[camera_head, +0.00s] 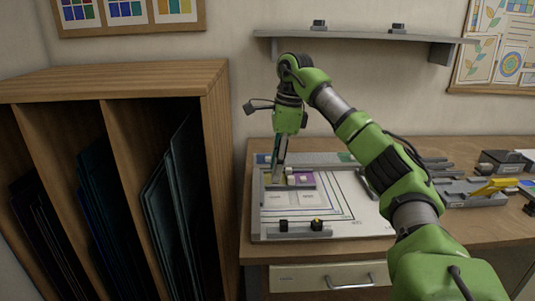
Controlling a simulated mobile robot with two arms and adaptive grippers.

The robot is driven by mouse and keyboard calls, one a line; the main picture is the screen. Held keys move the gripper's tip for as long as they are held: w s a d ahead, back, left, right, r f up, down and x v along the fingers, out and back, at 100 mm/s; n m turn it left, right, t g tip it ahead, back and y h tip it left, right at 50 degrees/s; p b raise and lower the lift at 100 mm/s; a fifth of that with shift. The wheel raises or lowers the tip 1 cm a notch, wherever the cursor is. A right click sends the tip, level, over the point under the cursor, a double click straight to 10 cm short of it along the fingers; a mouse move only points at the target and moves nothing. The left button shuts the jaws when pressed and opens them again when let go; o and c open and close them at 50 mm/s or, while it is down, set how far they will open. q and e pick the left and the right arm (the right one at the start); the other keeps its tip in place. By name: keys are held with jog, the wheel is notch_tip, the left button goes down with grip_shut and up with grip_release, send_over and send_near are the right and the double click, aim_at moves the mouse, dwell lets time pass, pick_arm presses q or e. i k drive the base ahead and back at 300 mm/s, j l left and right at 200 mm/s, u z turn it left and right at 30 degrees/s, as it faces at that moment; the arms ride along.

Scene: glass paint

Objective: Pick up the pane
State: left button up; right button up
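Several glass panes stand on edge in the wooden rack at the left: dark teal panes (168,215) in its right slot, blue-teal ones (98,205) in the middle and dark purple ones (45,235) at the left. A small purple piece (308,181), perhaps a pane, lies on the framed board (345,222) on the table. My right gripper (278,177) points down over the board's left part, just left of the purple piece. Its fingers are seen edge-on and small, so I cannot tell whether they are open or touch anything. My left gripper is out of view.
The wooden rack (218,150) stands close beside the table's left end. A bar with two dark knobs (300,227) lies along the board's front. Tools and a yellow-handled device (492,187) crowd the table's right. A wall shelf (365,36) hangs behind my arm.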

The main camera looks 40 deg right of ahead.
aim_at(262, 158)
jog(key=i+l, duration=0.4)
jog(key=l, duration=0.15)
jog(key=i+l, duration=0.4)
jog(key=l, duration=0.1)
